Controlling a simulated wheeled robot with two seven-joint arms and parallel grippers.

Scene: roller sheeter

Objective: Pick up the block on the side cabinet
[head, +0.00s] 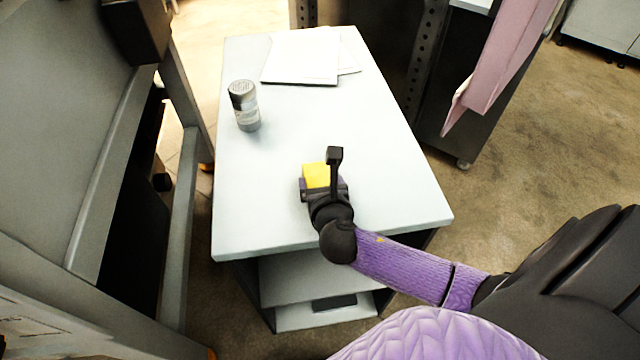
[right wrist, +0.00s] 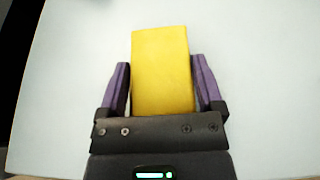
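The yellow block (head: 316,175) sits at the side cabinet (head: 270,215), on or just above its white top near the front. In the right wrist view the block (right wrist: 162,70) stands between the two purple fingers. My right gripper (head: 323,182) reaches down over the block from the right, with one finger on each side of it. The fingers (right wrist: 161,85) are wide apart, and a narrow gap shows at the block's left side. Contact on the right side is hard to tell. My left gripper is not in view.
A grey shaker-like can (head: 244,106) stands at the cabinet top's left. White papers (head: 302,55) lie at its back. A large grey machine frame (head: 178,230) stands close on the left. A dark unit with a pink panel (head: 500,65) is at the back right. Cabinet top right of the can is clear.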

